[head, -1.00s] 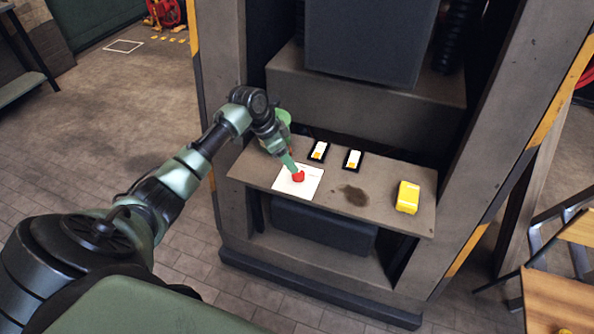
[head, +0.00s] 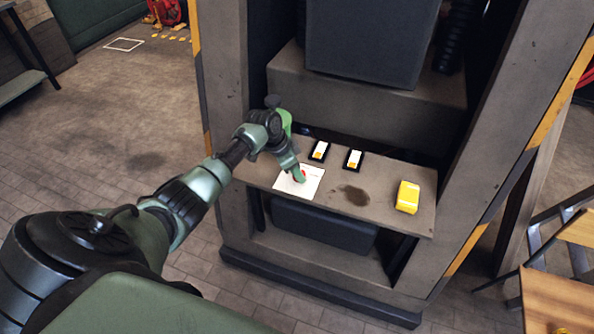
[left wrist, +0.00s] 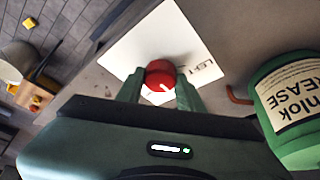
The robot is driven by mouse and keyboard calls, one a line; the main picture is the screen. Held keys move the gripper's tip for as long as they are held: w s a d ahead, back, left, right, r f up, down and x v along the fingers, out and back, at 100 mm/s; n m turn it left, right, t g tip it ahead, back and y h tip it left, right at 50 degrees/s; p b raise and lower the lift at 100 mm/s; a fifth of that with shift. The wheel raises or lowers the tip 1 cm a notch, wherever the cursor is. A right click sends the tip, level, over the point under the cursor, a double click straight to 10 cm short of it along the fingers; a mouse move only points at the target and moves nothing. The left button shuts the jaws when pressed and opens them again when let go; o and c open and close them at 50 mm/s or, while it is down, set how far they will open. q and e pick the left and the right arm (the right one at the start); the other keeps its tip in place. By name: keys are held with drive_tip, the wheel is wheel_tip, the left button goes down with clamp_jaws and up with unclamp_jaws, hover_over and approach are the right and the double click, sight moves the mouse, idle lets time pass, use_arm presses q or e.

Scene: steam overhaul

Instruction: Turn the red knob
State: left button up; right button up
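The red knob (head: 299,175) sits on a white plate (head: 312,187) on the grey shelf. In the left wrist view the knob (left wrist: 159,74) is round, with a white mark, and lettering shows on the plate (left wrist: 130,52) beside it. My left gripper (head: 297,174) reaches down to the knob from behind and left. In the left wrist view its two green fingertips (left wrist: 160,82) lie on either side of the knob and appear to touch it. My right gripper is in neither view.
A green grease container (left wrist: 288,105) stands close by the left gripper. Two small black-and-white switches (head: 319,151) (head: 353,159) and a yellow box (head: 408,197) are on the shelf. A dark stain (head: 353,193) marks a bare part. A upright frame post (head: 225,200) stands at the left.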

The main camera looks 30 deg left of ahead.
use_arm(q)
clamp_jaws()
drive_tip(key=shift+r+n+p, duration=0.2)
drive_tip(key=shift+n+p, duration=0.3)
drive_tip(key=shift+p, duration=0.35)
drive_tip(key=n+p, duration=0.1)
drive_tip(key=p, duration=0.1)
drive_tip(key=n+y+p, duration=0.1)
drive_tip(key=n+p, duration=0.1)
drive_tip(key=n+y+p, duration=0.1)
drive_tip(key=shift+d+r+n+t+p, duration=0.1)
drive_tip(key=shift+d+n+t+p, duration=0.15)
drive_tip(key=shift+n+t+p, duration=0.15)
drive_tip(key=n+y+p, duration=0.1)
drive_tip(key=n+p, duration=0.1)
drive_tip(key=shift+n, duration=0.3)
drive_tip(key=shift+d+f+n+y+p, duration=0.15)
drive_tip(key=shift+n+y+p, duration=0.2)
drive_tip(key=shift+n, duration=0.45)
drive_tip(key=shift+a+f+n+y+p, duration=0.1)
drive_tip(key=shift+n+y+p, duration=0.25)
drive_tip(key=shift+n, duration=0.75)
drive_tip(key=o, duration=0.9)
unclamp_jaws()
drive_tip(key=shift+r, duration=0.1)
